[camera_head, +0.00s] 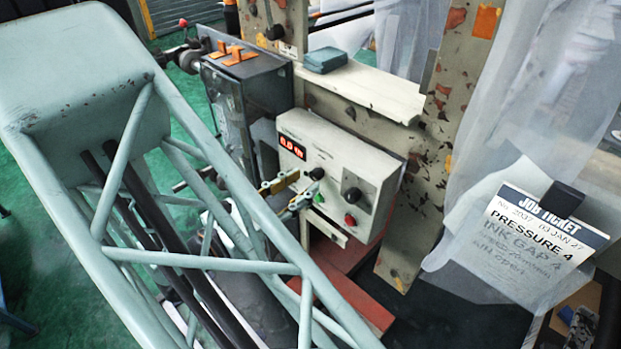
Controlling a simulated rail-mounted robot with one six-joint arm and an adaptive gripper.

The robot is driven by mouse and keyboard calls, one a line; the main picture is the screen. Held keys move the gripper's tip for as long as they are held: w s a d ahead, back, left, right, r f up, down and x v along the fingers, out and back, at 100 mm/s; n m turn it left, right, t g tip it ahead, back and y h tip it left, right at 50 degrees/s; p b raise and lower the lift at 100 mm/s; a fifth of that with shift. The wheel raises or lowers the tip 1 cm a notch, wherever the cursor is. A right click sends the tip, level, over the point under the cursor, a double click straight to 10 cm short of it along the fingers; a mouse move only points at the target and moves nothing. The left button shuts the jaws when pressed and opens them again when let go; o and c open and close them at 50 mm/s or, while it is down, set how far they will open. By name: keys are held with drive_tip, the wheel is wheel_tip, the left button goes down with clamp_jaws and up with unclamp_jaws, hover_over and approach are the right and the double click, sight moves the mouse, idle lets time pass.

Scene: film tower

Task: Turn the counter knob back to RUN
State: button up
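The counter box (333,151) is a pale panel in the middle of the view, with a red lit display (292,146) at its upper left. A dark knob (317,173) sits below and right of the display, and a second dark knob (352,195) sits further right. The printed labels are too small to read, so I cannot tell which position is RUN. My gripper (308,181) is in front of the left dark knob, with its two brass-coloured fingers apart. The tips are close to that knob; I cannot tell whether they touch it.
A red button (350,219) and a green button (318,197) sit low on the panel. A job ticket (545,237) hangs at the right by translucent sheeting (540,100). A grey box with orange levers (232,53) stands left of the panel. My arm's lattice covers the left.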

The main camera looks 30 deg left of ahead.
sight(313, 176)
drive_tip(key=shift+w+d, duration=0.2)
drive_tip(key=shift+w, duration=0.7)
drive_tip(key=shift+w+d, duration=0.15)
drive_tip(key=shift+w, duration=0.75)
drive_tip(key=shift+c, duration=0.5)
drive_tip(key=c, duration=0.7)
